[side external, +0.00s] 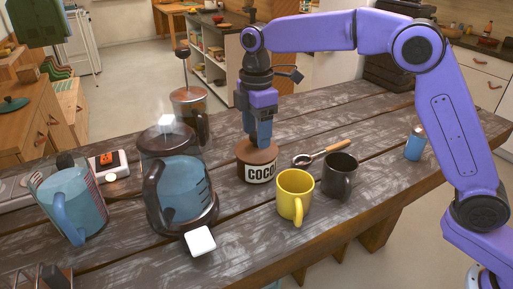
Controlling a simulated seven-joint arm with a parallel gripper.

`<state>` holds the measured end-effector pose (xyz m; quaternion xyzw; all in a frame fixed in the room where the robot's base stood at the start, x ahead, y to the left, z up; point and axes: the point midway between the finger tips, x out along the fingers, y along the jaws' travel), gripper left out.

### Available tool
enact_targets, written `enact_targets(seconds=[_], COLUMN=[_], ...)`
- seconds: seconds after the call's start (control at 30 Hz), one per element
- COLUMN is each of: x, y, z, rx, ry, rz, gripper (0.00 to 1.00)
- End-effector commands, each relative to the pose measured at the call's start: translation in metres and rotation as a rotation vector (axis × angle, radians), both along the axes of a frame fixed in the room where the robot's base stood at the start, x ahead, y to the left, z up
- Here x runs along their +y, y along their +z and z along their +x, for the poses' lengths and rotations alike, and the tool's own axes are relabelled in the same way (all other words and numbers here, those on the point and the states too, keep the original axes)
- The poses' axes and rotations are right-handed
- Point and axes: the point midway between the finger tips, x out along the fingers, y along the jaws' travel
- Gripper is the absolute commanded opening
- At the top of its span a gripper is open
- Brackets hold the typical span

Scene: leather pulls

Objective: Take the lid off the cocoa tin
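The cocoa tin (259,173) stands upright on the wooden table, with a cream label reading "COCO" in part and a brown lid (246,151) on top. My gripper (258,144) points straight down over the tin, with its fingers at the lid. The fingertips meet the top of the lid in this view. I cannot tell whether the fingers are closed on the lid or around a knob, as the contact is small and partly hidden.
A yellow mug (295,195) and a dark mug (340,176) stand right of the tin. A coffee scoop (322,154) lies behind them. A glass kettle (180,195) and a French press (188,104) stand left. A blue jug (72,205) is far left. A white block (200,241) lies in front.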

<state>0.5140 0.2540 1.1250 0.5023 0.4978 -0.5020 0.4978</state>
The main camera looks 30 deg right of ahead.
Motion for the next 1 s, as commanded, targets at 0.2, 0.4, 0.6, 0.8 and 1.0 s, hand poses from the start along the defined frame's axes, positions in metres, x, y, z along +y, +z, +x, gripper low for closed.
enact_targets(seconds=[0.2, 0.4, 0.6, 0.8, 1.0], x=[0.0, 0.0, 0.0, 0.0, -0.011], y=[0.0, 0.001, 0.006, 0.028, 0.062], z=[0.0, 0.0, 0.0, 0.001, -0.022], rx=[0.0, 0.0, -0.001, -0.003, -0.004], ry=[0.0, 0.0, 0.0, 0.0, 0.0], rz=[0.0, 0.0, 0.001, 0.002, 0.002], gripper=[0.0, 0.0, 0.0, 0.0, 0.0])
